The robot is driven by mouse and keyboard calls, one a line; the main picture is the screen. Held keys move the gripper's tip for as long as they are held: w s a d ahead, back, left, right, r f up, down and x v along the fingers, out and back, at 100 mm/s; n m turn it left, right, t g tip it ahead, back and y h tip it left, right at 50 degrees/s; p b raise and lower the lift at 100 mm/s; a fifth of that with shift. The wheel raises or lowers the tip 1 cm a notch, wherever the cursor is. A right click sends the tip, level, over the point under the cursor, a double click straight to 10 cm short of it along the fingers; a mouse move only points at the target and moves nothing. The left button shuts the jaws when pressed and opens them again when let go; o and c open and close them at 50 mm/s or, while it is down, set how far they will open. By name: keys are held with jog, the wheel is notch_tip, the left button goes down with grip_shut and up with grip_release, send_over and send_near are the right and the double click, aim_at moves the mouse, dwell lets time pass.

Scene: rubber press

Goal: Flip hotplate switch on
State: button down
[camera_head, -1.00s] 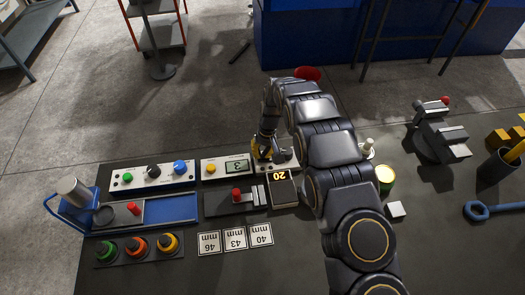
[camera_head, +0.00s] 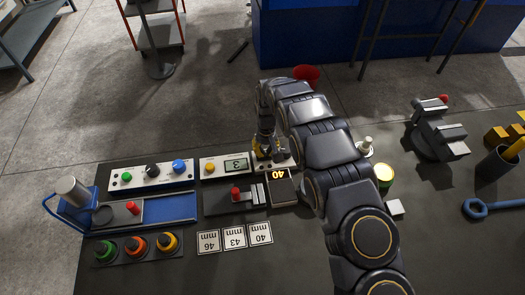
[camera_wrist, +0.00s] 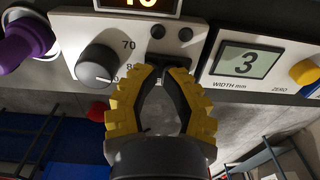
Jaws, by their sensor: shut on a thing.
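The hotplate (camera_head: 284,192) is a dark block with a lit display (camera_head: 279,174) reading 40 and a white control panel (camera_head: 291,163) behind it. My gripper (camera_head: 264,152) is over this panel. In the wrist view my gripper's yellow-backed fingers (camera_wrist: 165,69) close in at the switch, with a gap between them lower down. The fingertips partly hide the switch, and I cannot tell which way it is set.
A gauge box (camera_head: 225,166) reading 3 stands just left of the panel. A vise-like block with a red knob (camera_head: 236,194) lies in front of it. Labelled cards (camera_head: 235,238) lie nearer.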

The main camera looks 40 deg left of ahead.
jog(key=shift+d+f, duration=0.1)
jog(key=shift+d, duration=0.05)
notch_tip(320, 180, up, 14)
jog(key=w+d, duration=0.1)
jog(key=shift+w, duration=0.2)
dwell(0.4)
jog(key=shift+s+a+r+g+y, duration=0.25)
jog(key=shift+s+a+g+y, duration=0.1)
jog(key=shift+g+y, duration=0.25)
jog(key=f, duration=0.4)
jog(key=s+a+f, duration=0.1)
jog(key=f, duration=0.9)
jog(key=shift+s+a, duration=0.2)
jog(key=shift+a, duration=0.1)
